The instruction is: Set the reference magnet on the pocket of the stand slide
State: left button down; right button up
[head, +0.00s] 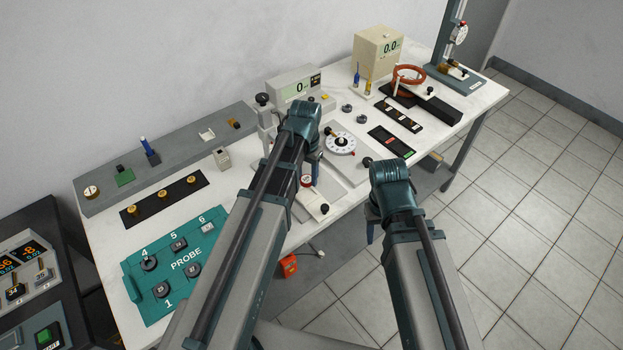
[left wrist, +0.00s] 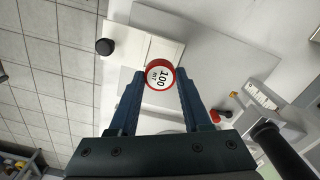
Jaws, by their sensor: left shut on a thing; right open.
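The reference magnet (left wrist: 159,74) is a round white disc with a red rim, marked 100. It sits between the fingertips of my left gripper (left wrist: 160,84), which is shut on it. In the head view the magnet (head: 307,181) shows just below my left wrist, and most of that gripper is hidden by the arm. The pale stand slide (left wrist: 148,42), with a black knob (left wrist: 104,46), lies beneath and beside the magnet. I cannot tell whether they touch, and the pocket is not clearly visible. My right gripper (head: 371,232) is open, mostly hidden by its wrist, off the table's front edge.
A teal probe tray (head: 150,270) lies at the left front. A white dial (head: 340,144) and a black strip with a green display (head: 390,142) are right of my left arm. An orange object (head: 288,265) is below the table's front edge.

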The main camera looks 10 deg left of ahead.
aim_at(307, 195)
pick_arm(q)
jog(key=shift+f, duration=0.15)
jog(key=shift+f+b, duration=2.7)
jog(key=shift+b, duration=0.15)
jog(key=shift+f, duration=0.1)
jog(key=shift+c, duration=1.4)
grip_release()
jog(key=c, duration=0.5)
notch_tip(307, 195, up, 5)
jog(key=p, duration=0.4)
jog(key=shift+f, duration=0.2)
